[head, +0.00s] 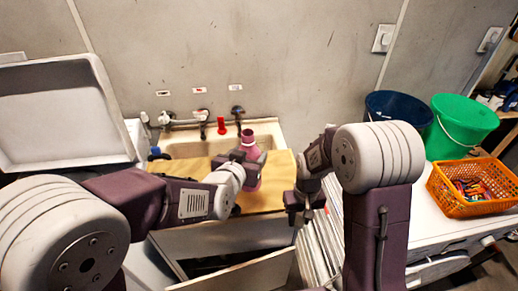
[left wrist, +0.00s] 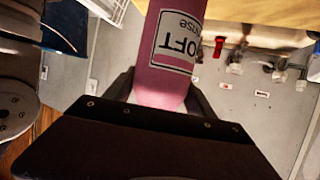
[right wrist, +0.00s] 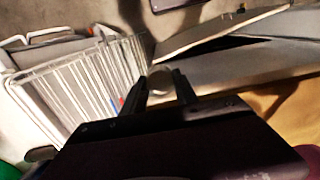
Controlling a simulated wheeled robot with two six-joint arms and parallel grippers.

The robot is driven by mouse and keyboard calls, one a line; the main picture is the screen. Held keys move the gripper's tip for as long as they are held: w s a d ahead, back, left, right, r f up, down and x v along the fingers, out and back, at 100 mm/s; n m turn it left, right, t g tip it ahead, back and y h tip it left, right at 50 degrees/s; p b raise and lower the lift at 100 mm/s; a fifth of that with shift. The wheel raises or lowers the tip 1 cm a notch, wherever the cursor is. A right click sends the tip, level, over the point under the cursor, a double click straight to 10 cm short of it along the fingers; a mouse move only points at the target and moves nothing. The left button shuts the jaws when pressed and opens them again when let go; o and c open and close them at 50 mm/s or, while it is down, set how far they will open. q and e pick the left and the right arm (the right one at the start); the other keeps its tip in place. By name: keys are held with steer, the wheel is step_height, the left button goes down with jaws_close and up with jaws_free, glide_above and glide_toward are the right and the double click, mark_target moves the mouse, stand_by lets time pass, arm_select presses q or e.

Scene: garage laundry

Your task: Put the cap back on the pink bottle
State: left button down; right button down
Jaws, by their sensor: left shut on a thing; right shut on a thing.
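The pink bottle (head: 249,143) is upright over the wooden board in front of the sink, with its open neck showing. My left gripper (head: 243,160) is shut on its body. The left wrist view shows the bottle (left wrist: 172,65) between the fingers, with a white label. My right gripper (head: 304,212) is to the right of the bottle, lower and apart from it. It is shut on a small pale round thing, which looks like the cap (right wrist: 160,73), partly hidden by the fingers in the right wrist view.
The sink (head: 185,150) with taps stands behind the board (head: 270,197). A red item (head: 221,125) is on its back rim. An open drawer (head: 235,274) is below. A white rack (right wrist: 70,90) is near my right gripper. Buckets (head: 462,122) and an orange basket (head: 470,207) are right.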

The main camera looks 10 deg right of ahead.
arm_select(q)
steer(key=s+a+f+m+g+h, duration=0.1)
steer(key=a+f+m+h, duration=0.1)
steer(key=a, duration=0.7)
steer(key=shift+s+f, duration=0.15)
steer(key=shift+s, duration=0.05)
